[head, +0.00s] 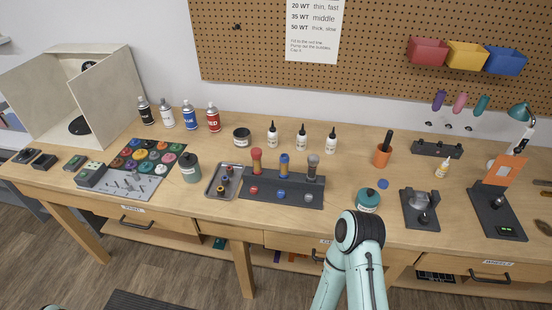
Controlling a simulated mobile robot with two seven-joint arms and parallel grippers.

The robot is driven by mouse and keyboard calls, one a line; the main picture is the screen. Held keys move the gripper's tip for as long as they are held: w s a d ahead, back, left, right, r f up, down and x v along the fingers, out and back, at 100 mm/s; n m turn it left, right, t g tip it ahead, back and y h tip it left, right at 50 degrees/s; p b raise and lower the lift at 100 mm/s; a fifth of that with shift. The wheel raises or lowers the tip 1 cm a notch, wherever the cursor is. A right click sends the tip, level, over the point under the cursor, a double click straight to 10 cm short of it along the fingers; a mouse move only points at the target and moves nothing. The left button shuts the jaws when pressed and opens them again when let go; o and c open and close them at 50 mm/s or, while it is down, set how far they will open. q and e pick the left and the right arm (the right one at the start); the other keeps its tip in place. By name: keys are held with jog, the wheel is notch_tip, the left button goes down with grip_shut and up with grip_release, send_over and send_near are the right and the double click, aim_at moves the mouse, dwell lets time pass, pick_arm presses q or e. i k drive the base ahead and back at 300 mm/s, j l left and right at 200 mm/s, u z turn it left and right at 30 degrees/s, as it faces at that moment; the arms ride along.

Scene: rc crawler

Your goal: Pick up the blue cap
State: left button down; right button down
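A small round blue cap (281,195) sits on the dark holder (268,204), between a red cap (253,189) and a grey cap (309,196). It is in front of a blue upright cylinder (284,163). Another small flat blue disc (383,184) lies on the bare table to the right; I cannot tell whether it is also a cap. One teal arm of mine rises from the bottom, right of centre, its dark joint at the table's front edge. Neither gripper shows in the head view.
The wooden table (345,222) is crowded. A metal tray (225,181) lies left of the holder. White bottles (302,138) and an orange cup (382,157) stand behind. Some bare wood lies between holder and jar.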

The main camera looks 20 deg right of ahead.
aim_at(383, 184)
jog(key=z, duration=1.75)
